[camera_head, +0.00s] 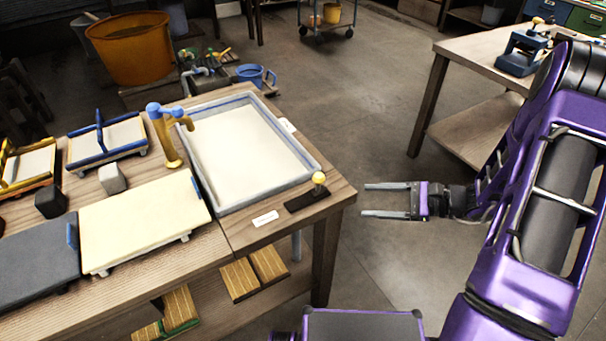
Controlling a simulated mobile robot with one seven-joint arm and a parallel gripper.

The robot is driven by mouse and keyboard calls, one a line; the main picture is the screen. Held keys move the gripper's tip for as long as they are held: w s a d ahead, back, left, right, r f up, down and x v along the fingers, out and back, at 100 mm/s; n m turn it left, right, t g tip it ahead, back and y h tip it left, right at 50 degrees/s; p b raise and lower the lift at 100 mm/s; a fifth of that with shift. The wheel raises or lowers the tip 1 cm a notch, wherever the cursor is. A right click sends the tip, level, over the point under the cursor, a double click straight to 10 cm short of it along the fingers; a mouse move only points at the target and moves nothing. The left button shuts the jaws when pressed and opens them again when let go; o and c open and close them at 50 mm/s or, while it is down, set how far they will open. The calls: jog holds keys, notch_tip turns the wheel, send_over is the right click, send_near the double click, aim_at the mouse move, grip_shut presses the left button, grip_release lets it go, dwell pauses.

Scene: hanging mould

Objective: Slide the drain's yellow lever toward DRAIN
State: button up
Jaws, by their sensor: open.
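The drain's yellow lever (319,178) is a small round yellow knob on a dark slotted plate (303,201) at the front right corner of the wooden bench. The knob stands at the plate's far right end. A small white label (265,218) lies to the left of the plate; its lettering is too small to read. The vat (250,150) with grey walls and a pale floor sits just behind. My gripper (365,200) is open and empty, its fingers pointing left. It is to the right of the lever, apart from it, beyond the bench edge.
A brass tap (166,135) with a blue handle stands at the vat's left. A cream board (142,222), a dark board (38,252) and framed moulds (106,141) fill the bench's left. A second table (480,58) stands at the upper right. Open floor lies between the tables.

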aim_at(318, 183)
jog(key=w+a+m+t, duration=0.1)
jog(key=a, duration=0.4)
jog(key=w+a+r+m+t+y, duration=0.1)
jog(key=w+a, duration=0.1)
jog(key=a, duration=0.4)
jog(key=w+a+r+m+t+y+b, duration=0.1)
jog(key=w+a, duration=0.1)
jog(key=a, duration=0.3)
jog(key=shift+w+a+r+m, duration=0.2)
jog(key=shift+w+m, duration=0.05)
jog(key=shift+m, duration=0.05)
grip_shut()
dwell(0.9)
jog(key=shift+s, duration=0.1)
